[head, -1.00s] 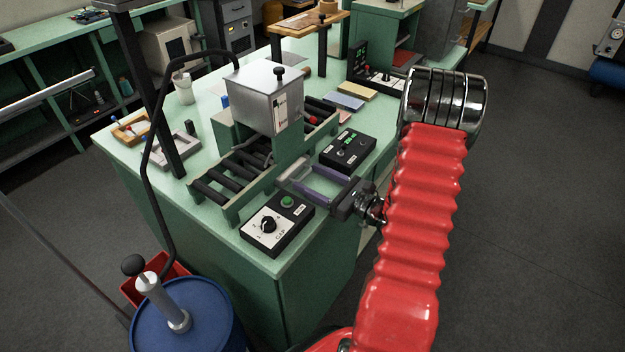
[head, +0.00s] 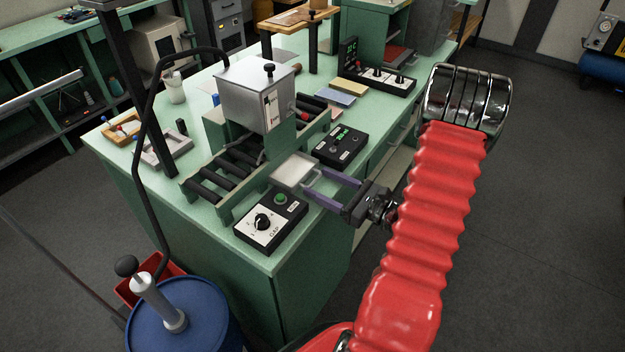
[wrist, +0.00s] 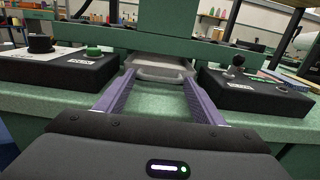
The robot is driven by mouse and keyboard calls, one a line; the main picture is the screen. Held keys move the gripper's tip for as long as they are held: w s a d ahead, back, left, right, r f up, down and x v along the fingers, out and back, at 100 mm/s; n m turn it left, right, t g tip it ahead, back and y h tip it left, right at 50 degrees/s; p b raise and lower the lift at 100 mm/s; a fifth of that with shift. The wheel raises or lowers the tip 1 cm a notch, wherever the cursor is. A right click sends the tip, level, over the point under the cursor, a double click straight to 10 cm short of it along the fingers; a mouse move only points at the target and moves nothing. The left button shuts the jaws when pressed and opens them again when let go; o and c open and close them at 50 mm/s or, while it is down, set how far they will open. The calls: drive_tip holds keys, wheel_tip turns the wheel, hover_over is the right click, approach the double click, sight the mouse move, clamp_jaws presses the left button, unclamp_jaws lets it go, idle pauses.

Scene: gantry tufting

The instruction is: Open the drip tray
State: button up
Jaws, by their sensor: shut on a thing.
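The drip tray (head: 290,171) is a shallow pale metal tray at the foot of the green roller machine, between two black control boxes. It sticks out of the machine toward the bench's front edge. Its bar handle shows in the wrist view (wrist: 160,74), facing me. My gripper (head: 313,181) reaches in from the right with two purple fingers, shut on the tray's handle. In the wrist view the fingertips (wrist: 158,77) lie at both ends of the handle. The back of the tray is hidden under the machine.
A control box with a dial and green button (head: 271,222) stands close on the left of the tray. Another box with a green display (head: 341,147) stands close on the right. A blue drum (head: 180,318) stands on the floor. Floor at the right is clear.

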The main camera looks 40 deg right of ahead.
sight(338, 191)
drive_tip(key=shift+v, duration=2.35)
drive_tip(key=o, duration=1.5)
drive_tip(key=shift+s, duration=0.1)
drive_tip(key=v, duration=1.3)
drive_tip(key=shift+s+d+f, duration=0.1)
drive_tip(key=shift+s+d, duration=0.1)
drive_tip(key=shift+s, duration=0.05)
drive_tip(key=shift+f, duration=0.1)
